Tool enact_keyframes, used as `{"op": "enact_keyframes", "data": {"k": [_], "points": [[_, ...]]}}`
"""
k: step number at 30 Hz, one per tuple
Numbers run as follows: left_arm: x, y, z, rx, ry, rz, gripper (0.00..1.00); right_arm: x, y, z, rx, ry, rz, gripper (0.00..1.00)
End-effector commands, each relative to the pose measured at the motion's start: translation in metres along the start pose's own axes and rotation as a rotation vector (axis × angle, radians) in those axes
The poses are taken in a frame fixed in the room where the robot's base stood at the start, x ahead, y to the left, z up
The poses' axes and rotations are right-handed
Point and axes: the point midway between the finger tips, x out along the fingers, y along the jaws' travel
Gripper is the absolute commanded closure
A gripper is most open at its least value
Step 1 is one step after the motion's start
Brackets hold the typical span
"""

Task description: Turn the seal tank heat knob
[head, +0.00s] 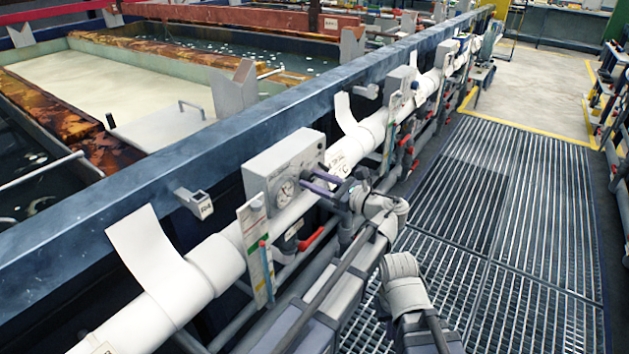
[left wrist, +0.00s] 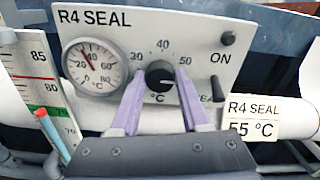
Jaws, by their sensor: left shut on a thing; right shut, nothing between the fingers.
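The R4 SEAL control box (head: 283,165) is a pale grey panel on the tank's side rail. It also fills the left wrist view (left wrist: 205,40). Its black round heat knob (left wrist: 159,76) has a scale marked 30, 40 and 50 around it. My left gripper (head: 308,180) reaches the panel from the right in the head view. Its purple fingers stand on both sides of the knob and are shut on it, also in the left wrist view (left wrist: 160,88). The knob's pointer setting is hard to read. My right gripper is not in view.
A dial thermometer (left wrist: 97,66) with a red needle sits left of the knob. A black ON switch (left wrist: 228,38) is at right. A label reading R4 SEAL 55 °C (left wrist: 252,118) is lower right. A white pipe (head: 214,262) runs along the tank. Metal grating (head: 500,220) is clear.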

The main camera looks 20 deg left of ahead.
Motion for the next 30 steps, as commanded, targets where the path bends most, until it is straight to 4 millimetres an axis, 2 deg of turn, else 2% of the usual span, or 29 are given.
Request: {"op": "enact_keyframes", "data": {"k": [13,14,15,22,30], "points": [[-0.0005,0.0006,-0.0012,0.008,0.004,0.001,1.00,0.0003,0.0000,0.0000,0.000,0.000,0.000,1.00],[-0.0005,0.0006,-0.0012,0.008,0.004,0.001,0.53,0.0003,0.0000,0.0000,0.000,0.000,0.000,1.00],[-0.0005,0.0006,-0.0011,0.008,0.004,0.001,0.49,0.0003,0.0000,0.0000,0.000,0.000,0.000,1.00],[-0.0002,0.0003,-0.0006,0.008,0.002,0.001,0.24,0.0002,0.0000,0.0000,0.000,0.000,0.000,1.00],[0.0000,0.0002,-0.0003,0.008,0.001,0.000,0.24,0.0001,0.0000,0.0000,0.000,0.000,0.000,1.00]]}}
